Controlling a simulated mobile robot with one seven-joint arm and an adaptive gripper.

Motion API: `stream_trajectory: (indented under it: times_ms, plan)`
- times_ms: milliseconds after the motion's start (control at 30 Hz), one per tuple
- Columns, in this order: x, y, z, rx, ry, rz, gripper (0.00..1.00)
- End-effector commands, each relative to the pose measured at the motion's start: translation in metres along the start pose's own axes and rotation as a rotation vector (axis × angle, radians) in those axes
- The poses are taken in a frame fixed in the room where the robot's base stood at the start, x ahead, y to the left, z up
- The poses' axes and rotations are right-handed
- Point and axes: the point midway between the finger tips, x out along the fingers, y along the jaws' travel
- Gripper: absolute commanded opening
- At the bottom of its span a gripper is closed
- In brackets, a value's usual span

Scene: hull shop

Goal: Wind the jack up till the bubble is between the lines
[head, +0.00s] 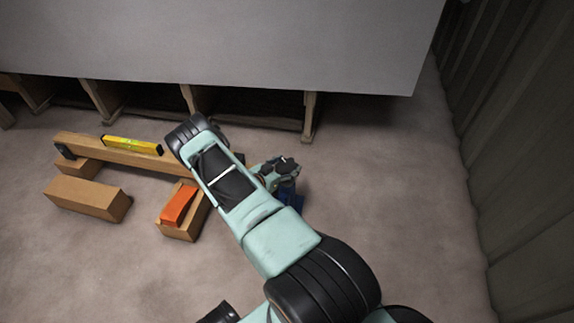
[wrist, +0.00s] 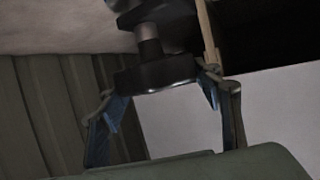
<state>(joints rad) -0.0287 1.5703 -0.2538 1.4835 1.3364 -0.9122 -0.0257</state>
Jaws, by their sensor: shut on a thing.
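The yellow spirit level (head: 132,145) lies on a long wooden beam (head: 100,149) in the head view. Its bubble is too small to read against the lines. A blue part, seemingly the jack (head: 297,199), shows at the right, mostly hidden by my arm. My gripper (head: 284,169) is beside it, its fingers hard to make out there. In the wrist view my gripper (wrist: 160,85) has its fingers at either side of a dark round knob (wrist: 155,74), which seems to be the jack's. The fingers are shut on it. A short shaft runs from the knob.
Wooden blocks (head: 86,198) lie in front of the beam. An orange wedge (head: 178,204) rests on another block (head: 181,231). A big grey panel (head: 230,45) on wooden supports overhangs the back. A ribbed wall (head: 520,150) stands at right. The floor between the jack and wall is clear.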

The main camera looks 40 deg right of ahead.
Motion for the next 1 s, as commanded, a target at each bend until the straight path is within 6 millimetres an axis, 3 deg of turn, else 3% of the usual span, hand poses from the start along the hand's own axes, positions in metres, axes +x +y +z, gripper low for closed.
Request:
stream_trajectory:
  times_ms: [267, 1000]
  plan:
    - [-0.0029, 0.0035, 0.0013, -0.049, -0.006, -0.093, 0.34]
    - [-0.0004, 0.0049, 0.0029, -0.251, -0.009, -0.591, 0.34]
